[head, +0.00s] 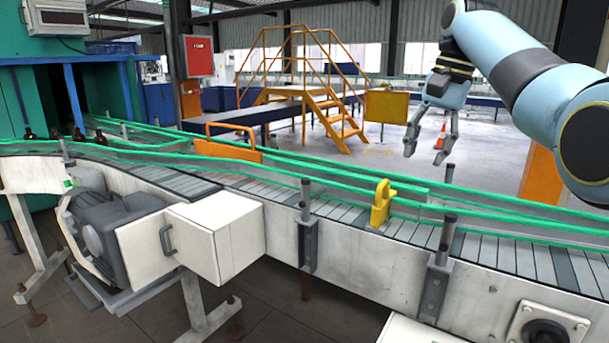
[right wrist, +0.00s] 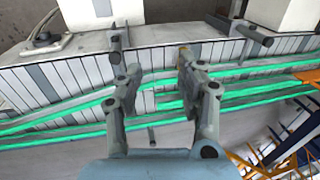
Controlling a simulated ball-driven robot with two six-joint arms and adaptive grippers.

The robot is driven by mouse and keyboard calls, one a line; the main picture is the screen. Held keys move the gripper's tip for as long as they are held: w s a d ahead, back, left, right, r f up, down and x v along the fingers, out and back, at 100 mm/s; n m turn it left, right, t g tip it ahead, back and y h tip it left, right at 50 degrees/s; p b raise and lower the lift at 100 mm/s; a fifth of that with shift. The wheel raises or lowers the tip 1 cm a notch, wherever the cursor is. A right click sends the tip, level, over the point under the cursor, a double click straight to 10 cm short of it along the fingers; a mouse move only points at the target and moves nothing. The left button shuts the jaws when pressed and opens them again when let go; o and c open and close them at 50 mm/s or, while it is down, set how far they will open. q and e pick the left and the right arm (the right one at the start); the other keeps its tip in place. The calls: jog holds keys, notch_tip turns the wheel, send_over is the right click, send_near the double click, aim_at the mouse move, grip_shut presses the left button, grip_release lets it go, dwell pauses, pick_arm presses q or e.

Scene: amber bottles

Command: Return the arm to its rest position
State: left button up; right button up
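My right arm (head: 520,60) comes in from the upper right in the head view. Its gripper (head: 424,154) points down over the far side of the conveyor, with its fingers apart and nothing between them. In the right wrist view the same gripper (right wrist: 150,52) shows two spread fingers with the conveyor slats and green rails beyond. Small dark amber bottles (head: 78,135) stand on the conveyor at the far left, well away from the gripper. My left gripper is not in view.
The conveyor (head: 340,222) with green guide rails crosses the view. Yellow stairs (head: 325,100) and an orange cone (head: 441,135) stand behind. Open floor lies beyond the conveyor.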

jog(key=s+d+f+g+b, duration=0.1)
jog(key=s+f+g+b, duration=0.15)
jog(key=s+f, duration=1.05)
jog(key=s+d+f+g+b, duration=0.1)
jog(key=s+f+g+b, duration=0.3)
jog(key=f, duration=1.6)
jog(key=s+f+t+b, duration=0.1)
jog(key=s+f+b, duration=0.1)
jog(key=s+f, duration=1.2)
jog(key=s+d+f+n+t+h+b, duration=0.1)
jog(key=s+d+f+n+b, duration=0.2)
jog(key=s+f, duration=1.45)
jog(key=s+d+f+n+h+b, duration=0.25)
jog(key=s+f+b, duration=0.25)
jog(key=s+f, duration=1.3)
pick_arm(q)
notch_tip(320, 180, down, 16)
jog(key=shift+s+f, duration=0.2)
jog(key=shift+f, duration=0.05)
pick_arm(e)
jog(key=w+r+n+t, duration=0.1)
jog(key=t, duration=0.1)
jog(key=w+d+r+t+y, duration=0.1)
jog(key=w+t, duration=0.1)
jog(key=shift+n, duration=0.35)
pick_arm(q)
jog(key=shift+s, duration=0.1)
pick_arm(e)
jog(key=shift+w+a, duration=0.1)
jog(key=shift+w, duration=0.05)
